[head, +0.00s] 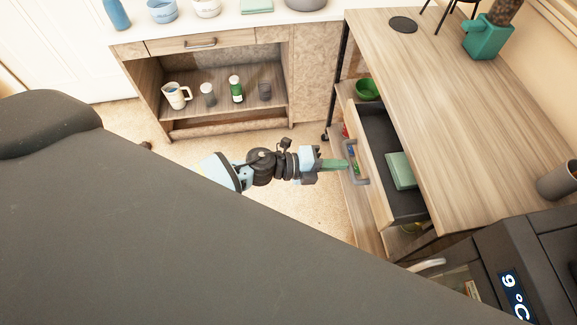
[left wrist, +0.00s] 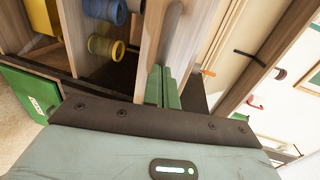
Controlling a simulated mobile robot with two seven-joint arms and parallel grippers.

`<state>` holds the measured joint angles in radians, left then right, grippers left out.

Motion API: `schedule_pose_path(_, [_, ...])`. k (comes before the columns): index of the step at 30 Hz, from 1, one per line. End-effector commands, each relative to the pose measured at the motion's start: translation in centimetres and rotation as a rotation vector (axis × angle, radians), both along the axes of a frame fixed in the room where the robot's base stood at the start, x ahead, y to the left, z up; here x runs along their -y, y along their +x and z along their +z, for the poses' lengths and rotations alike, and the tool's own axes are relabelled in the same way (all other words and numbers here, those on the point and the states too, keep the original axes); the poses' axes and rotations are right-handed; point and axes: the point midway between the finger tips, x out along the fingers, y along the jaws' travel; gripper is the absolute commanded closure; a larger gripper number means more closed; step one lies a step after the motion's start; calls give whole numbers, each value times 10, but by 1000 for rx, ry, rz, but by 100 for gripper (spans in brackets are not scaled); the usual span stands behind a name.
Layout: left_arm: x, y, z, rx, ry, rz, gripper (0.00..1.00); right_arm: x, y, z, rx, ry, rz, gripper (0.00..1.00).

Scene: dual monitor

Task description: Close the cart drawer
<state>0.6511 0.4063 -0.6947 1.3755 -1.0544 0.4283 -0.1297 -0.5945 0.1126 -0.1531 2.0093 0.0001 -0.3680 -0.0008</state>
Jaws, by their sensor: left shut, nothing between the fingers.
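The cart (head: 450,110) has a wooden top, and its drawer (head: 375,180) stands open, pulled out to the left from under the top. A grey handle (head: 351,172) is on the drawer's wooden front. A flat green item (head: 399,170) lies in the dark drawer interior. My left gripper (head: 345,164) is shut and empty, with its green fingertips at the handle; I cannot tell whether they touch it. In the left wrist view, the closed fingers (left wrist: 162,88) point at the wooden drawer front (left wrist: 152,40). My right gripper is not in view.
A green bowl (head: 367,89) sits on a cart shelf behind the drawer. A teal grinder (head: 487,38) and a grey cup (head: 559,180) stand on the cart top. A dark appliance is at the lower right. A counter with an open shelf (head: 225,90) stands behind; floor between is clear.

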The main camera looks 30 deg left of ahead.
Motion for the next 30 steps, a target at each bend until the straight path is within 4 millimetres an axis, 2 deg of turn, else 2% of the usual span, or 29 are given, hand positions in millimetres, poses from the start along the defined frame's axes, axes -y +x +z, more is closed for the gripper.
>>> schedule_pose_path(1, [12,8,0,1,-2,-2,100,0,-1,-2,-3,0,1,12])
schedule_pose_path(6, [44,29,-2,-1,-1,-1,100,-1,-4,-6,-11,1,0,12])
schedule_pose_path(13, [74,49,-2,-2,0,-1,100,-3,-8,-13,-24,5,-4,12])
schedule_pose_path(21, [88,59,-1,-2,-1,0,100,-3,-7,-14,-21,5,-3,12])
schedule_pose_path(30, [91,61,1,2,-2,1,100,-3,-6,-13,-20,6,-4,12])
